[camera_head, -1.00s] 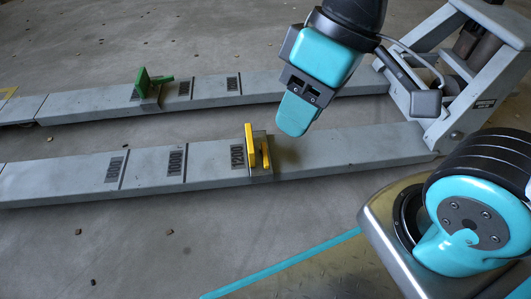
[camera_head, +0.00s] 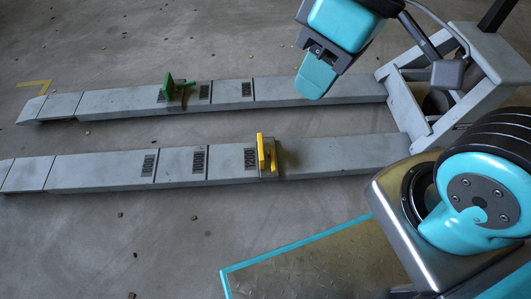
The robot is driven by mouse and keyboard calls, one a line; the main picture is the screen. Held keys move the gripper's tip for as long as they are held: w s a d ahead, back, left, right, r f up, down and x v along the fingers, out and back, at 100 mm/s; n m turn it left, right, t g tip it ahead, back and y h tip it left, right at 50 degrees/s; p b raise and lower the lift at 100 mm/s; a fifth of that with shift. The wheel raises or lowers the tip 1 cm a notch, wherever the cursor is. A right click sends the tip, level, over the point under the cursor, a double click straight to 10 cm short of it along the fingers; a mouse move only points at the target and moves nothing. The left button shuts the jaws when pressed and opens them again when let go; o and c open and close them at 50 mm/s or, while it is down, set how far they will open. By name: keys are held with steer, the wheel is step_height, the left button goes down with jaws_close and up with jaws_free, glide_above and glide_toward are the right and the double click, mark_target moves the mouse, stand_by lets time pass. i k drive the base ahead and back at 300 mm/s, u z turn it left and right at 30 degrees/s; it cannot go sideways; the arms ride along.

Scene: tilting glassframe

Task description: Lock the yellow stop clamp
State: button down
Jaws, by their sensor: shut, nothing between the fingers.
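The yellow stop clamp (camera_head: 261,152) sits on the near grey fork beam (camera_head: 340,153), beside the 1200 mark. Its tall yellow plate stands upright. A shorter yellow piece, which looks like its lever, stands close to the plate's right side; its exact angle is hard to tell. My gripper (camera_head: 314,82) is shut and empty. In the picture it is above and to the right of the yellow clamp, clear of it. The fingers point down.
A green stop clamp (camera_head: 170,89) stands on the far fork beam (camera_head: 320,91), with a green piece sticking out to the right. The grey frame (camera_head: 455,85) joins both beams at right. Open concrete floor (camera_head: 130,235) lies in front. My own base fills the lower right.

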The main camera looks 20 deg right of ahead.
mark_target(271, 153)
steer(key=k, duration=1.35)
steer(key=z, duration=0.5)
steer(key=i, duration=1.7)
steer(key=u, duration=0.75)
